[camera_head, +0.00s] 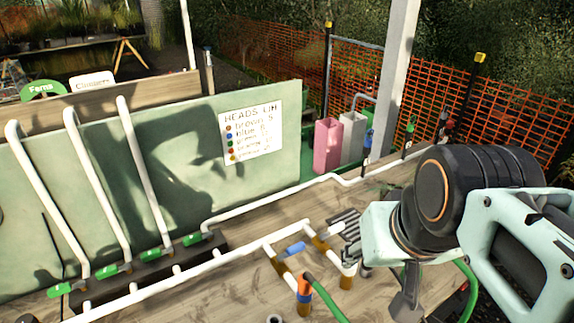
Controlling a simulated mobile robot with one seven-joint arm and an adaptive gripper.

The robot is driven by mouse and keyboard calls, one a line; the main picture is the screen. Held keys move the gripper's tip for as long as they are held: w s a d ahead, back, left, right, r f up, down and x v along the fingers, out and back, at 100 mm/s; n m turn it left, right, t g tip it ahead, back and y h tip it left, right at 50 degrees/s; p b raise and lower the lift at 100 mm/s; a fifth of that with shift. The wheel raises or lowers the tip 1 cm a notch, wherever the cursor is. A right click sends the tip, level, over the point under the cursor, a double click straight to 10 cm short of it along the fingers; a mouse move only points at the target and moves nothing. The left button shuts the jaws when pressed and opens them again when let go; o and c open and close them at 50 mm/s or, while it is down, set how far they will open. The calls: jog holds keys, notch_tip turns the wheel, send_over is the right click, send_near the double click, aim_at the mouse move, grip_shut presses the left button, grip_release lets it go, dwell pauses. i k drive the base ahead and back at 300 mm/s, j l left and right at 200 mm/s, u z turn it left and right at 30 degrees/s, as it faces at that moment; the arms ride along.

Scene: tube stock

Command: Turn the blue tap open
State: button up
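A blue piece (295,249), which looks like a tap handle, lies along the white pipework on the wooden bench, between two brown fittings. A second small blue part (368,138) shows on a post at the back right; I cannot tell whether it is a tap. My gripper (347,224) comes in from the right. Its grey ridged end is just right of the bench's blue piece and looks apart from it. How its fingers stand is unclear from this side.
An orange fitting (305,287) with a green hose stands near the front. Green valves (192,239) sit on white pipes at left. A white sign (251,131) hangs on the green panel. Pink (327,146) and white (352,137) containers stand behind. Bare wood shows around the pipes.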

aim_at(300, 246)
jog(key=u, duration=0.45)
jog(key=l+u, duration=0.1)
jog(key=i+l, duration=0.1)
jog(key=l, duration=0.3)
jog(key=l+u, duration=0.15)
jog(key=l, duration=0.55)
jog(key=i+j+z, duration=0.2)
jog(key=j, duration=0.25)
jog(key=k+l, duration=0.05)
jog(key=k, duration=0.05)
